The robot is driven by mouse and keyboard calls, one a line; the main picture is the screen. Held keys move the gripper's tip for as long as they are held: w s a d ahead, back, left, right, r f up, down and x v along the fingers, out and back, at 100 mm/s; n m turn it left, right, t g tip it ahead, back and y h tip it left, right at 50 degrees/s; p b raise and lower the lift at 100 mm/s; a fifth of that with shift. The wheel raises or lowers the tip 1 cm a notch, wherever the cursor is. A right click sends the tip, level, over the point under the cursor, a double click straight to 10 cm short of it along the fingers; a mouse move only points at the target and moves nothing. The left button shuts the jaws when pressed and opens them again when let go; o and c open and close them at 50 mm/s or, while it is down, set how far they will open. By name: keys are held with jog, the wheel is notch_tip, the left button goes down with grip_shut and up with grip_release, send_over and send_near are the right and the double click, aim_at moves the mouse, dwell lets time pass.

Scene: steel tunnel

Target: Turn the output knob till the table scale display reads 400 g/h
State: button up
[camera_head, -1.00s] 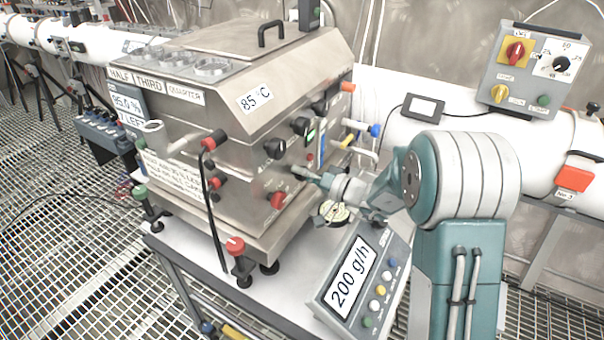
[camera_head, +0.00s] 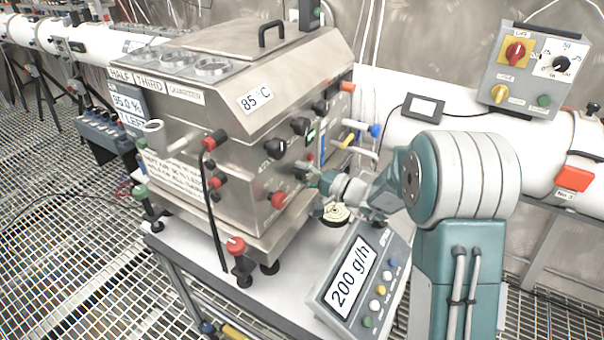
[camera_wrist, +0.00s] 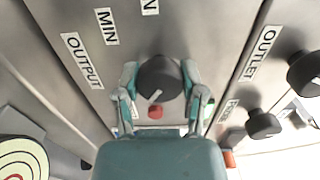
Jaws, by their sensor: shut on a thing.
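The output knob (camera_wrist: 157,78) is black with a white pointer mark and sits on the steel panel of the machine (camera_head: 200,170), beside the OUTPUT label (camera_wrist: 82,60) and the MIN label (camera_wrist: 106,27). My gripper (camera_wrist: 160,92) has one finger on each side of this knob and is shut on it. In the head view my gripper (camera_head: 314,179) is at the machine's front face and hides the knob. The table scale (camera_head: 365,280) stands on the table in front; its display (camera_head: 351,272) reads 200 g/h.
The OUTLET label (camera_wrist: 259,53) and other black knobs (camera_wrist: 264,124) are close to the right of my gripper in the wrist view. A round striped target disc (camera_wrist: 18,160) is at lower left.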

jog(key=m, duration=0.6)
jog(key=shift+f+m, duration=0.2)
jog(key=shift+m, duration=0.1)
jog(key=m, duration=0.6)
jog(key=shift+f+m, duration=0.1)
jog(key=shift+m, duration=0.2)
jog(key=o, duration=1.1)
jog(key=shift+o, duration=0.2)
jog(key=v, duration=1.2)
jog(key=shift+w, duration=0.15)
